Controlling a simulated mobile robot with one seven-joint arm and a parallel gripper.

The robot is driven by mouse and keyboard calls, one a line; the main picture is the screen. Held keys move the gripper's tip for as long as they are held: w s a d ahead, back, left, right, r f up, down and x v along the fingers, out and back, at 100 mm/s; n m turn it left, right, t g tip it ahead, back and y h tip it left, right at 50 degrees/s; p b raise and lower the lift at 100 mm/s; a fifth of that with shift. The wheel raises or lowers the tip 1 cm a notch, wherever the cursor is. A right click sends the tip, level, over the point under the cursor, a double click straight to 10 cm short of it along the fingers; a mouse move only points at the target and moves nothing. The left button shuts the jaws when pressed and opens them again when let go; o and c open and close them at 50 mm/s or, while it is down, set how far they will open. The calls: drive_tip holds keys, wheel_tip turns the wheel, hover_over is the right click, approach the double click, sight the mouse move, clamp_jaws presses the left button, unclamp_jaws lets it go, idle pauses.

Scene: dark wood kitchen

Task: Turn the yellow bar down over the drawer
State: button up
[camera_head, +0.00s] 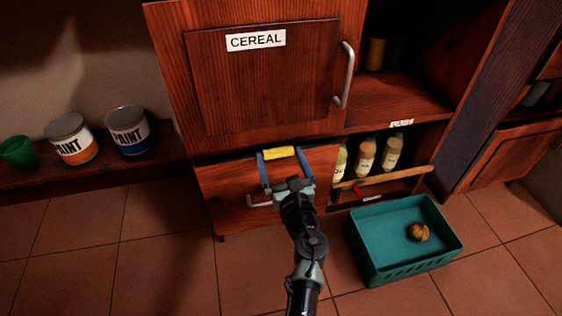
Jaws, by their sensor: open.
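The yellow bar (279,153) shows as a short piece lying across the picture at the upper edge of the wooden drawer (225,190). The drawer is under the CEREAL door and looks shut; its metal handle (258,204) is partly hidden by my arm. My gripper (280,160) is open, with its blue fingers pointing at the cabinet. One finger is at each end of the yellow bar. I cannot tell whether they touch it. The bar's pivot is not visible.
The CEREAL door (262,85) is shut above. To the right, several bottles (366,155) stand behind a wooden rail (385,177). A teal crate (375,263) with a small round brown item (417,231) is on the floor. Paint cans (128,130) stand on the left ledge.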

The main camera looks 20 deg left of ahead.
drive_tip(key=c, duration=1.1)
drive_tip(key=shift+o, duration=0.2)
drive_tip(key=shift+m, duration=0.3)
drive_tip(key=m+p, duration=0.1)
drive_tip(key=m, duration=0.2)
drive_tip(key=shift+f+m+p, duration=0.2)
drive_tip(key=shift+m+p, duration=0.1)
drive_tip(key=shift+p, duration=0.05)
drive_tip(key=m, duration=0.1)
drive_tip(key=m+p, duration=0.1)
drive_tip(key=m, duration=0.2)
drive_tip(key=shift+s+a+f+m, duration=0.1)
drive_tip(key=shift+a+f+m, duration=0.05)
drive_tip(key=shift+f+m, duration=0.15)
drive_tip(key=m+p, duration=0.1)
drive_tip(key=m, duration=0.2)
drive_tip(key=m+p, duration=0.1)
drive_tip(key=m, duration=0.2)
drive_tip(key=m+p, duration=0.1)
drive_tip(key=m, duration=0.2)
drive_tip(key=shift+s+a+f, duration=0.3)
drive_tip(key=shift+a+f, duration=0.05)
